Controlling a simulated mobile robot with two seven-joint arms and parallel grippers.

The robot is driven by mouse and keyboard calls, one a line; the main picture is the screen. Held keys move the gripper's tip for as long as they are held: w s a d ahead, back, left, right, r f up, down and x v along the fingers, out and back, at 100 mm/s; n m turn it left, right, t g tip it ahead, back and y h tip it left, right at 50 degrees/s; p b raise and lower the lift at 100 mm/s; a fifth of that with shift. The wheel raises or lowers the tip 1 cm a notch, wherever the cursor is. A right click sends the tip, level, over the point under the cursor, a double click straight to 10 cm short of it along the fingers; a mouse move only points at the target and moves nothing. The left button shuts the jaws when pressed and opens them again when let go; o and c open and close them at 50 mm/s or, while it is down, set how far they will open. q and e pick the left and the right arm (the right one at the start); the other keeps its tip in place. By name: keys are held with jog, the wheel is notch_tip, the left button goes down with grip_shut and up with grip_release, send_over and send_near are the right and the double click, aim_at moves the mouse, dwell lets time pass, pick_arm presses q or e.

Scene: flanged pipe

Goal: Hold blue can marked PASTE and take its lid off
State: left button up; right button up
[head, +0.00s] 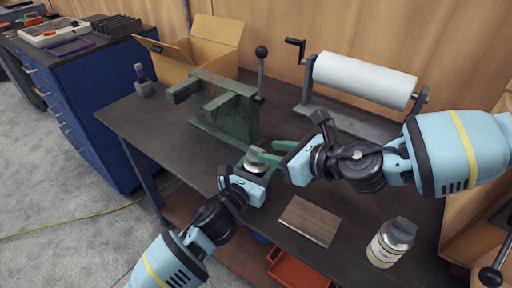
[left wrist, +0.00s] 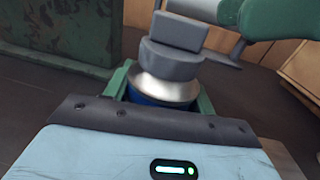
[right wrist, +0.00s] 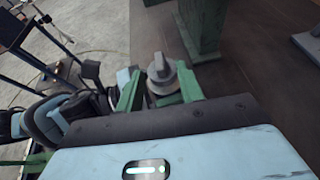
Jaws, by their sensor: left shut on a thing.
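The blue can (left wrist: 165,95) stands upright in the left wrist view, with a silver shoulder and a grey lid (left wrist: 172,60) topped by a block-like grip. The lid also shows in the head view (head: 256,157). My left gripper (head: 254,171) is shut around the can body, a finger on each side. My right gripper (head: 273,154) is open, coming in from the right. In the right wrist view the lid's grip (right wrist: 158,67) appears between its green fingertips; I cannot tell whether they touch it. The PASTE marking is hidden.
A green metal stand (head: 237,118) rises just behind the can. A paper roll (head: 362,80) and a cardboard box (head: 220,40) are at the back.

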aim_at(252, 145)
jog(key=x, duration=0.7)
jog(key=shift+w+a, duration=0.2)
jog(key=shift+a, duration=0.05)
jog(key=shift+f, duration=0.1)
grip_shut()
jog(key=shift+r, duration=0.25)
dwell(0.6)
jog(key=shift+r, duration=0.65)
jog(key=shift+r, duration=0.3)
jog(key=shift+r, duration=2)
pick_arm(q)
jog(key=o, duration=1.5)
jog(key=shift+c, duration=0.2)
